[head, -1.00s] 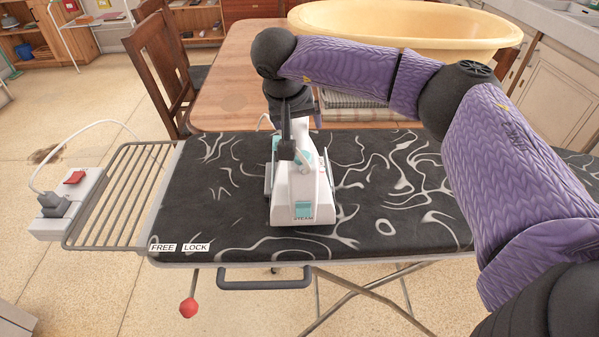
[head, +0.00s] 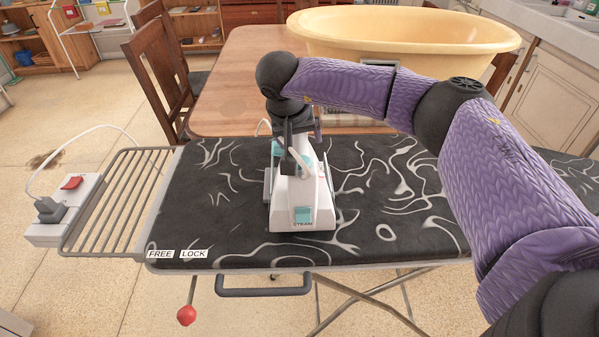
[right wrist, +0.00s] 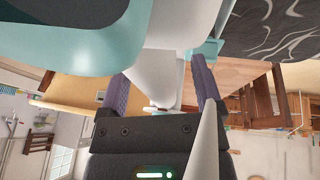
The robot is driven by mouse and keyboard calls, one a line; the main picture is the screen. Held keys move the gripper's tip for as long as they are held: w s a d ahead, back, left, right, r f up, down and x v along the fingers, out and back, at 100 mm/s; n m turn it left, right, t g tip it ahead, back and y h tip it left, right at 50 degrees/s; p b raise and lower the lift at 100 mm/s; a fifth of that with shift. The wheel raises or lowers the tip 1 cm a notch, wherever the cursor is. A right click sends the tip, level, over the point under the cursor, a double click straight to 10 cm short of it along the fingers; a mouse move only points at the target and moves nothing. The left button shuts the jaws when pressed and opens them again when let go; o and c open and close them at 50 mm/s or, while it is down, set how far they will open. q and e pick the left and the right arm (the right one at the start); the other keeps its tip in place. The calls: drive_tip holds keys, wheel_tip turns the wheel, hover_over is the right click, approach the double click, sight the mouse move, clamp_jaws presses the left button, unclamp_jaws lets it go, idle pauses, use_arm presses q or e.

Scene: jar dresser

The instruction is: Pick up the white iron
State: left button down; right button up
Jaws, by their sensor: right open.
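The white iron (head: 302,190) with teal parts and a "STEAM" label stands on the black-and-white patterned ironing board (head: 385,195). My right gripper (head: 291,148) is at the iron's upper part, with its fingers pointing down over it. In the right wrist view the iron's white and teal body (right wrist: 165,70) fills the top. There the right gripper (right wrist: 161,82) has its two purple-grey fingers apart, with a white part of the iron between them. Whether the fingers touch it I cannot tell. My left gripper is in no view.
A wire rack (head: 120,200) at the board's left end carries a power box (head: 70,215) with a red switch and a cord. A wooden table (head: 235,85) with a yellow tub (head: 400,45) stands behind the board. A wooden chair (head: 155,75) is at back left.

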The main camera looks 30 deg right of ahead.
clamp_jaws()
idle(1.3)
